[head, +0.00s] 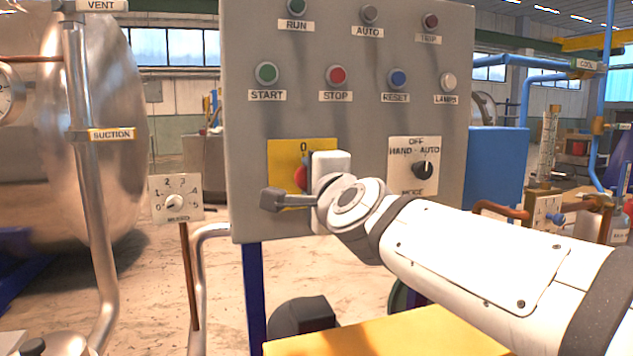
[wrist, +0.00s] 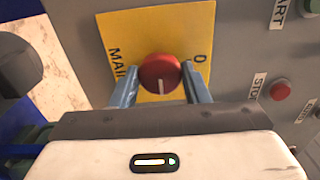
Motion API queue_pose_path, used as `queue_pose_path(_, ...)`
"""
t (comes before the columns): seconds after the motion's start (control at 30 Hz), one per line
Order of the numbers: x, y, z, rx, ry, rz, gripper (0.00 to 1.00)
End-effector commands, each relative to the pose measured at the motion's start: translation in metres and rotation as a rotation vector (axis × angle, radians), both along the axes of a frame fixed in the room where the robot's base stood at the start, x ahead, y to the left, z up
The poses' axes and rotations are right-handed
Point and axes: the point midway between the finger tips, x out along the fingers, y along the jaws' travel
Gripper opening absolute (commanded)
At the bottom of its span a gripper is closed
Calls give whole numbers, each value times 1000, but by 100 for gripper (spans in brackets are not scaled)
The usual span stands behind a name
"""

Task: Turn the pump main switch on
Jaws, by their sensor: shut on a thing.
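The pump main switch is a red round knob (wrist: 159,70) on a yellow plate (wrist: 147,24) marked 0 and MAIN. In the wrist view its white mark points toward the bottom of the picture, away from the 0 at the right. My gripper (wrist: 160,82) has one blue finger on each side of the knob and is shut on it. In the head view the yellow plate (head: 284,149) is low on the grey panel, and only part of the red knob (head: 300,177) shows. My white wrist hides the rest and the fingers.
Right of the plate is the black MODE selector (head: 422,169), close to my wrist. Above are the START (head: 267,73), STOP (head: 337,75) and RESET (head: 397,78) buttons and a row of lamps. A small dial plate (head: 175,198) stands left of the panel (head: 350,30).

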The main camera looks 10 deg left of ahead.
Motion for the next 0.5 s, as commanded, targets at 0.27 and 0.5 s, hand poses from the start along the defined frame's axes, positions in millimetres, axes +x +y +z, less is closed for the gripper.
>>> queue_pose_path(0.27, 0, 2, -5, -4, 8, 5, 19)
queue_pose_path(0.5, 0, 1, -3, -3, 5, 3, 58)
